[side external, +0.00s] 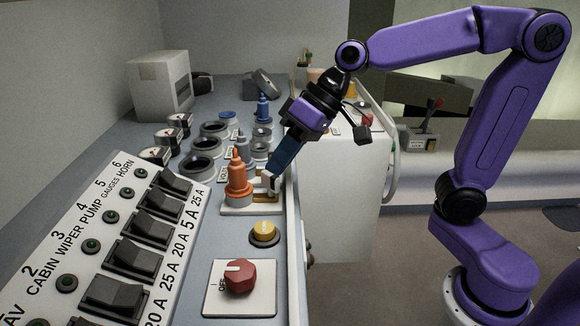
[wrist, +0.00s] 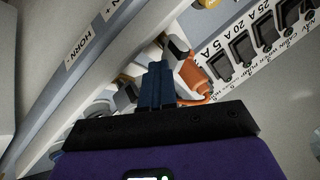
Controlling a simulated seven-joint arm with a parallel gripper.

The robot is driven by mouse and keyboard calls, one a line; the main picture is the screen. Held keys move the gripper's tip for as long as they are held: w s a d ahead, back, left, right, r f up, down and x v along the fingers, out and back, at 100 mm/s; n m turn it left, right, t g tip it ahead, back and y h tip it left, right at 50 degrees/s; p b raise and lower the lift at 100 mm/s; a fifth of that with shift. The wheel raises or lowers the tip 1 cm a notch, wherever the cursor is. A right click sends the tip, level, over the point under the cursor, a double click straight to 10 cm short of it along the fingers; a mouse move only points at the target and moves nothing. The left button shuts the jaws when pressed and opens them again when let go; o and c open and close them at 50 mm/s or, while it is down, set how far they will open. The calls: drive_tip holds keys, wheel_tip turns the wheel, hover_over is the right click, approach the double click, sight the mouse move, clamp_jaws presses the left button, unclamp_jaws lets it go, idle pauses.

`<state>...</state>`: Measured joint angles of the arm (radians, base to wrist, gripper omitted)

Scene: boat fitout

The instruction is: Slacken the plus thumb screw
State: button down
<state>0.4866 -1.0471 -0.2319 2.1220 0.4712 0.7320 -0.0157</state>
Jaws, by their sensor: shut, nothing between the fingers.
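My gripper (side external: 270,176) is shut and empty, its blue fingers pointing down at the panel's right edge. The fingertips are beside a small pale fitting on the white base plate (side external: 229,210), just right of an orange post (side external: 238,184); I cannot tell whether they touch. In the wrist view the shut fingers (wrist: 157,70) are next to the orange post (wrist: 190,75) and a pale block with a dark end. I cannot tell for certain which part is the plus thumb screw.
A yellow button (side external: 265,232) and a red rotary knob (side external: 240,275) lie nearer on the panel. A labelled row of black rocker switches (side external: 141,262) runs at the left. Blue-grey posts and round gauges stand behind the orange post.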

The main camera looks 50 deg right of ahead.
drive_tip(key=shift+w+a+n+g+y, duration=0.1)
drive_tip(key=shift+w+n+g+y, duration=0.1)
drive_tip(key=shift+n+g, duration=0.4)
drive_tip(key=shift+w+a+n+g+y, duration=0.15)
drive_tip(key=shift+n+g, duration=0.2)
drive_tip(key=shift+n, duration=0.5)
drive_tip(key=shift+w+a+n+g+y, duration=0.1)
drive_tip(key=shift+w+n+g, duration=0.1)
drive_tip(key=shift+n+g, duration=0.4)
idle(0.4)
drive_tip(key=shift+w+a+n+g, duration=0.2)
drive_tip(key=shift+n+g, duration=0.4)
drive_tip(key=shift+n, duration=0.55)
drive_tip(key=shift+w+a+n+g, duration=0.2)
drive_tip(key=shift+n+g, duration=0.35)
drive_tip(key=shift+n, duration=0.55)
drive_tip(key=shift+w+a+n+g+h, duration=0.15)
drive_tip(key=shift+n+g+h, duration=0.3)
drive_tip(key=shift+n, duration=0.45)
drive_tip(key=shift+a+n+g+h, duration=0.3)
drive_tip(key=shift+n+g, duration=0.25)
drive_tip(key=shift+n, duration=0.35)
drive_tip(key=shift+w+a+n+g+h, duration=0.1)
drive_tip(key=shift+a+n+g+h, duration=0.15)
drive_tip(key=shift+n+g, duration=0.45)
drive_tip(key=shift+n+g+h, duration=0.5)
drive_tip(key=shift+n+h, duration=0.35)
drive_tip(key=shift+n, duration=0.95)
